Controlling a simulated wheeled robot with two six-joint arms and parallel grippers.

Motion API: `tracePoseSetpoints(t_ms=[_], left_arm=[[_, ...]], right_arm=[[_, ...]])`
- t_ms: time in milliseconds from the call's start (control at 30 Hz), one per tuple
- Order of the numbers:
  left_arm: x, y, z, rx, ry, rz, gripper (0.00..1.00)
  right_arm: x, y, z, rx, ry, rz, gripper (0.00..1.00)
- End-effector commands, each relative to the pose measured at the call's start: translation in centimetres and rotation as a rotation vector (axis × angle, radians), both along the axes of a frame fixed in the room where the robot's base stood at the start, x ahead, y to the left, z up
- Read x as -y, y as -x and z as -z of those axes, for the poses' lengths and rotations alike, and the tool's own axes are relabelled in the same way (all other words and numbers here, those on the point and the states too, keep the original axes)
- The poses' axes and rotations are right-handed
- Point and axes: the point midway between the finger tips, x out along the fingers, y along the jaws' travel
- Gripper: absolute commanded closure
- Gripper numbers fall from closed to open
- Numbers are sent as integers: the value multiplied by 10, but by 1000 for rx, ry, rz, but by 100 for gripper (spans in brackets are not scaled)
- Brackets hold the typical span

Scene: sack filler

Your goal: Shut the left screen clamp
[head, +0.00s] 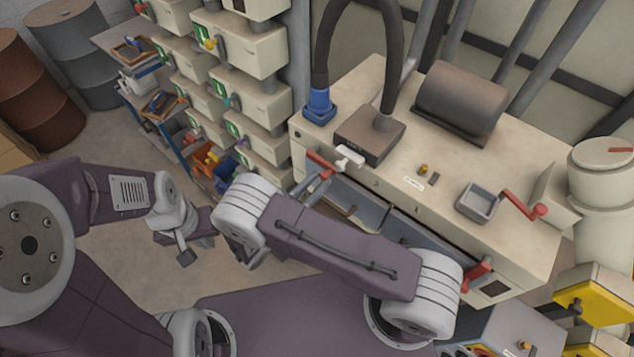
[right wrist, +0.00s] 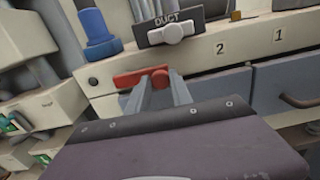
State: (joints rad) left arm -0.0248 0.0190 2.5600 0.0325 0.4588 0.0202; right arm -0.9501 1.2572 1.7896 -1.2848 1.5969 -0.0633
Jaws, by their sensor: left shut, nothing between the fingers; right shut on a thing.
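The left screen clamp has a red handle (head: 321,162) at the left end of the machine's front face. In the right wrist view the red handle (right wrist: 140,78) lies roughly level, with a round red knob at its right end. My right gripper (head: 322,174) is at this handle. In the right wrist view its fingers (right wrist: 160,88) are shut on the handle near the knob, partly hiding it. My left gripper (head: 184,258) is shut and empty, hanging low over the floor well left of the machine.
A white duct knob (head: 349,156) sits just above the clamp. A second red clamp (head: 477,275) is at the front's right end, and a red crank (head: 523,204) is on the right. Drawers (head: 262,128) stand to the left. Open floor lies around my left gripper.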

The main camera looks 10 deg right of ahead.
Motion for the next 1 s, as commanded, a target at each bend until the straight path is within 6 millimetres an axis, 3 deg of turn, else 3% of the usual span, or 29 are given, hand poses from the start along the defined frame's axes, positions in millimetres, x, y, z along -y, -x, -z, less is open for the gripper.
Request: tracePoseSetpoints(t_ms=[1000], left_arm=[[0, 0, 8, 0, 0, 0, 100]], right_arm=[[2, -8, 3, 25, -16, 4, 100]])
